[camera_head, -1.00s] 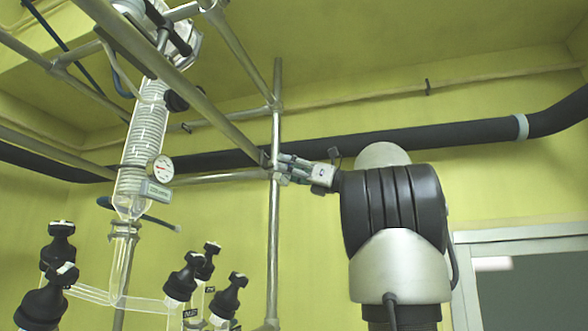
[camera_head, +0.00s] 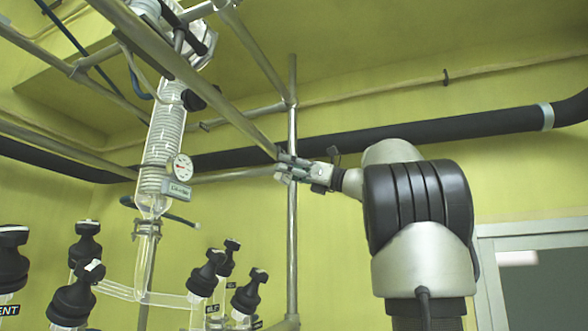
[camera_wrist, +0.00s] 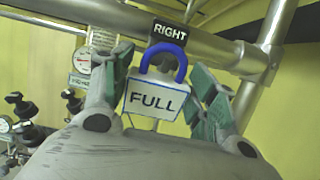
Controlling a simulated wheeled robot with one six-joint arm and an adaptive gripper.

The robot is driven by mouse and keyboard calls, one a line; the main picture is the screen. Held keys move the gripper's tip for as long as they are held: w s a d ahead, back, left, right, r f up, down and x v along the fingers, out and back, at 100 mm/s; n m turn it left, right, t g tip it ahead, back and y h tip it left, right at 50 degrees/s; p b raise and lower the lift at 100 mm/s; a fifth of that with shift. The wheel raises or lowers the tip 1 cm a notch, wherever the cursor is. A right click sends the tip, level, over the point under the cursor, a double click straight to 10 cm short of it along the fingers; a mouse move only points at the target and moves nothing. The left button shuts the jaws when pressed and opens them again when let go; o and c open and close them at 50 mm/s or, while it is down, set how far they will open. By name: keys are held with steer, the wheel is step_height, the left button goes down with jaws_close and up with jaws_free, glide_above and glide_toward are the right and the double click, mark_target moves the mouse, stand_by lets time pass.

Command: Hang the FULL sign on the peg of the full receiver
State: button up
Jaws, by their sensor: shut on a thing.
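The FULL sign (camera_wrist: 156,99) is a white plate with a blue border and a thick blue loop (camera_wrist: 165,58) on top. In the wrist view it stands upright between the green-padded fingers of my gripper (camera_wrist: 163,82), which is shut on it. My gripper also shows in the head view (camera_head: 290,168), beside the upright metal pole, where I cannot make out the sign. A black label reading RIGHT (camera_wrist: 170,34) is on the pipe behind the loop.
Metal frame bars (camera_head: 292,220) cross close to my gripper. A glass coil column (camera_head: 160,150) with a round gauge (camera_head: 182,167) stands to its left. Black-capped glass necks (camera_head: 205,272) are below. A dark pipe (camera_head: 430,133) runs along the wall.

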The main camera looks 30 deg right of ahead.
steer(key=shift+a, duration=0.3)
stand_by(0.5)
steer(key=shift+w+f, duration=0.2)
steer(key=shift+f, duration=0.25)
stand_by(0.6)
steer(key=o, duration=1.1)
steer(key=shift+c, duration=0.9)
steer(key=v, duration=0.7)
stand_by(0.4)
